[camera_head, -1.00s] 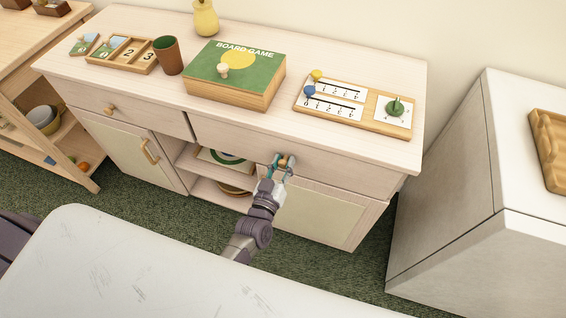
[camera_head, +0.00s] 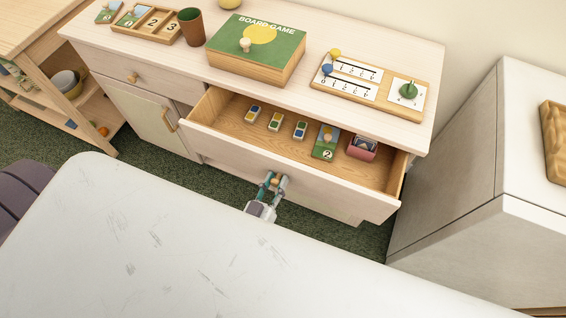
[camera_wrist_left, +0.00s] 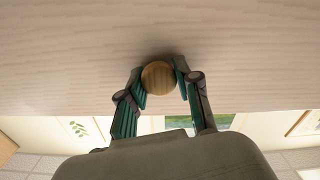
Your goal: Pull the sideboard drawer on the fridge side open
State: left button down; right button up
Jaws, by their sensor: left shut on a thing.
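The sideboard (camera_head: 330,39) has its fridge-side drawer (camera_head: 235,150) pulled well out, with the inside showing. The drawer's round wooden knob (camera_head: 275,182) is on its front face. It also shows in the left wrist view (camera_wrist_left: 158,77). My left gripper (camera_head: 274,182) is shut on the knob, one teal finger on each side in the left wrist view (camera_wrist_left: 160,86). Inside the drawer are small blocks (camera_head: 276,121), a green card (camera_head: 326,143) marked 2 and a pink card holder (camera_head: 362,147). My right gripper is not in view.
A white table (camera_head: 200,240) fills the front, close to the open drawer. The fridge (camera_head: 445,220) stands right of the sideboard. A board game box (camera_head: 255,50), a cup (camera_head: 190,26) and number boards (camera_head: 370,85) are on top. The other drawer (camera_head: 140,75) is closed.

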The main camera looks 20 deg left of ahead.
pick_arm(q)
jog(key=s+p, duration=0.1)
jog(key=s, duration=1)
jog(key=shift+a, duration=0.15)
jog(key=c, duration=0.8)
grip_release()
jog(key=shift+w, duration=0.1)
jog(key=s, duration=1.2)
jog(key=shift+a, duration=0.25)
